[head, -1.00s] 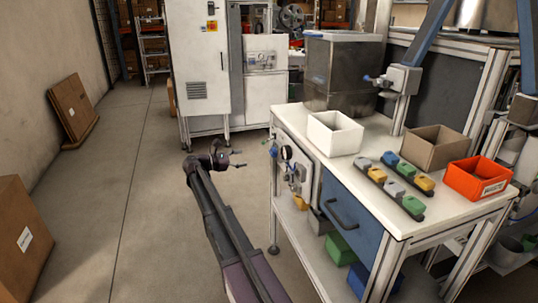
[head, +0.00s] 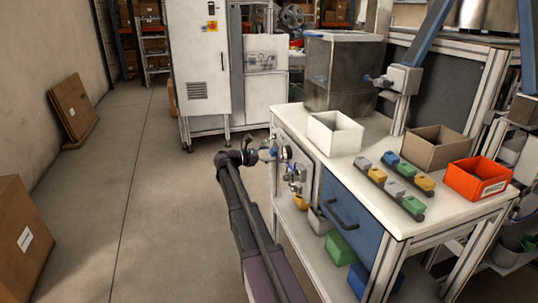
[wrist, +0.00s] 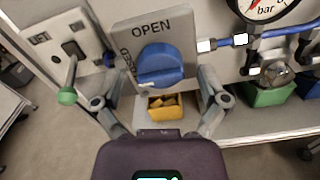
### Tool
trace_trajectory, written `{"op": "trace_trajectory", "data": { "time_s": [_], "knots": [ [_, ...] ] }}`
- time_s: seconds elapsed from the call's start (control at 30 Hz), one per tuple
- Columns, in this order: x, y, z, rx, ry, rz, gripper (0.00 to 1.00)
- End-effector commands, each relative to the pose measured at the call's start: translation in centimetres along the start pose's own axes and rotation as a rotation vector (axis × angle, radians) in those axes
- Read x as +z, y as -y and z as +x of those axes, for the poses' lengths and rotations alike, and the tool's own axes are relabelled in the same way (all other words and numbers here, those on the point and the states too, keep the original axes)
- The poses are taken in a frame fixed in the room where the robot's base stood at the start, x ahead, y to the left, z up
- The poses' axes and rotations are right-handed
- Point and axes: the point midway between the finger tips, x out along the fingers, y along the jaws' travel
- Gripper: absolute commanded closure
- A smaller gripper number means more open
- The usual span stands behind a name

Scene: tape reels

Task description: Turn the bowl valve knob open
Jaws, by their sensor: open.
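The blue valve knob (wrist: 160,65) sits on a grey plate (wrist: 184,30) marked OPEN at the top, with a partly hidden word down its left side. The knob's grip bar lies roughly sideways, with a white mark at its lower left end. My gripper (wrist: 158,101) is open and empty in the wrist view, one finger to each side below the knob, with a gap to it. I see no contact. In the head view my gripper (head: 258,156) is at the left end of the bench, close to the panel (head: 302,165).
A green-tipped lever (wrist: 67,95) stands close beside my left finger. A pressure gauge (wrist: 268,8) and blue tubing are on the right. A yellow bin (wrist: 165,106) with contents shows beyond the fingers. The floor left of the bench (head: 375,140) is clear.

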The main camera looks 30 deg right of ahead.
Motion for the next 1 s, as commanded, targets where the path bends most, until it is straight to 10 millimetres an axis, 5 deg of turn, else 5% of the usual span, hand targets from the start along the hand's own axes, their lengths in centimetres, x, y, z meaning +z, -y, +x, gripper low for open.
{"op": "trace_trajectory", "data": {
  "time_s": [0.23,0.5,1.0],
  "knots": [
    [0.00,0.00,0.04,0.000,0.000,0.000,0.07],
    [0.00,-0.01,0.05,0.000,0.000,0.000,0.87],
    [-0.01,-0.09,-0.08,0.003,0.000,0.061,0.89]
  ]
}}
